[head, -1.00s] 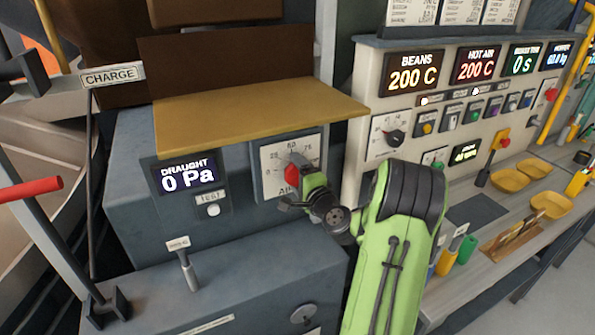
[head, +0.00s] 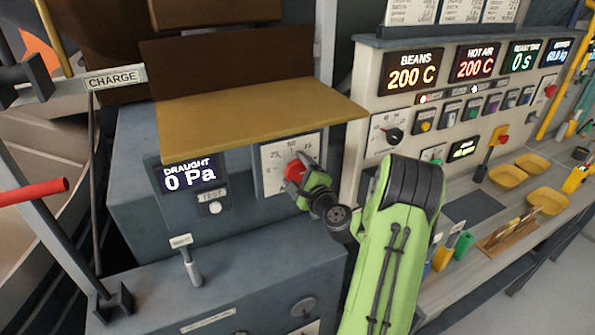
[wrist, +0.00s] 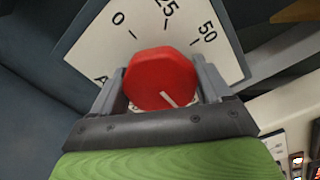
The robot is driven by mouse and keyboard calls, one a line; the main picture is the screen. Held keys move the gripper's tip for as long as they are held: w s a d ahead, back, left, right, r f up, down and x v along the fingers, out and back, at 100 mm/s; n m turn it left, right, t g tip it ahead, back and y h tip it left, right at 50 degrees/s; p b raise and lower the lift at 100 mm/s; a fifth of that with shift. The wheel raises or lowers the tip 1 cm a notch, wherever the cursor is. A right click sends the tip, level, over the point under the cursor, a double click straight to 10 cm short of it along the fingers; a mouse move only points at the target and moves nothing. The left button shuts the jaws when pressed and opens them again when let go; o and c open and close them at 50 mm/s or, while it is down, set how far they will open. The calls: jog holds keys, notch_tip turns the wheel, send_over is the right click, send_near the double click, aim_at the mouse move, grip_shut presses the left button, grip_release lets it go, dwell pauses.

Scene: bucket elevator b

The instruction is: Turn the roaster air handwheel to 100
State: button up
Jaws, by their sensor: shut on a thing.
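The red handwheel (head: 293,171) sits on a white dial plate (head: 273,155) on the grey roaster housing. In the wrist view the handwheel (wrist: 155,68) carries a short white mark, off its centre toward the lower right. The numbers 0, 25 and 50 show on the dial plate (wrist: 145,36); the rest is hidden behind my gripper or out of view. My gripper (wrist: 160,85) is shut on the handwheel, with one finger on each side. In the head view my gripper (head: 298,175) reaches the wheel from the lower right.
A yellow shelf (head: 260,120) juts out just above the dial. The draught display (head: 190,177) reads 0 Pa to the left. A small lever (head: 187,262) stands on the lower housing. The control panel (head: 360,170) and a bench with yellow trays (head: 508,179) are at right.

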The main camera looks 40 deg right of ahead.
jog(key=o, duration=1)
jog(key=shift+s, duration=0.1)
jog(key=b+v, duration=1.1)
jog(key=v, duration=0.4)
jog(key=shift+s, duration=0.3)
jog(key=shift+a, duration=0.1)
